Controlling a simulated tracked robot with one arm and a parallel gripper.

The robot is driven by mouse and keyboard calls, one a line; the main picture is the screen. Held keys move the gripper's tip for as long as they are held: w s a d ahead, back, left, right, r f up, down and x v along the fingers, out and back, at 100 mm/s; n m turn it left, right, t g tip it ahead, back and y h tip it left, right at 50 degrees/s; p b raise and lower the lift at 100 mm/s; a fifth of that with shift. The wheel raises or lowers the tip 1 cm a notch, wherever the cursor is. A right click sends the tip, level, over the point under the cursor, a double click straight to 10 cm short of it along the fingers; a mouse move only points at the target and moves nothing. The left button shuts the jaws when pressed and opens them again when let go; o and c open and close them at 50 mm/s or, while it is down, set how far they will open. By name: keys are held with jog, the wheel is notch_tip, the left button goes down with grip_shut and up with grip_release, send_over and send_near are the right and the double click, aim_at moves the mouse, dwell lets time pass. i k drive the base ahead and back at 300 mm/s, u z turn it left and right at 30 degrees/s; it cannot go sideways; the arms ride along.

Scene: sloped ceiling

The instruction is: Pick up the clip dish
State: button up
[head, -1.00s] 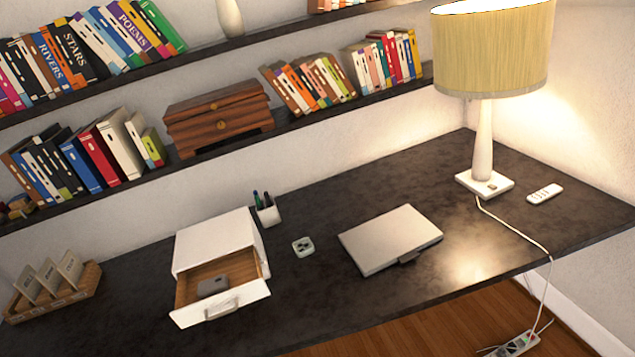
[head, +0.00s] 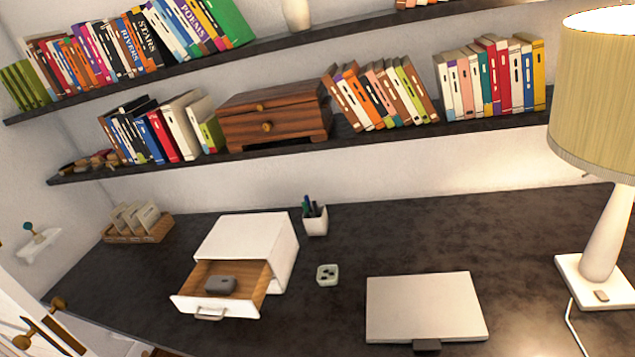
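The clip dish looks to be the small pale green square dish (head: 327,275) with dark bits in it. It lies flat on the dark desk (head: 420,232), between the white drawer box and the silver laptop. Nothing touches it. My gripper does not show in the head view.
A white box (head: 247,240) with its drawer pulled open stands left of the dish, a dark grey object (head: 220,285) inside. A pen cup (head: 315,220) stands behind. A closed laptop (head: 425,307) lies to the right. A lamp (head: 605,240) stands far right. Shelves (head: 300,141) hang above.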

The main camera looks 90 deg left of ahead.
aim_at(327, 275)
jog(key=u, duration=0.55)
jog(key=i, duration=0.95)
jog(key=u, duration=1)
jog(key=i, duration=0.45)
jog(key=u, duration=0.2)
jog(key=k, duration=0.95)
jog(key=u, duration=0.15)
jog(key=i, duration=0.9)
jog(key=z, duration=0.05)
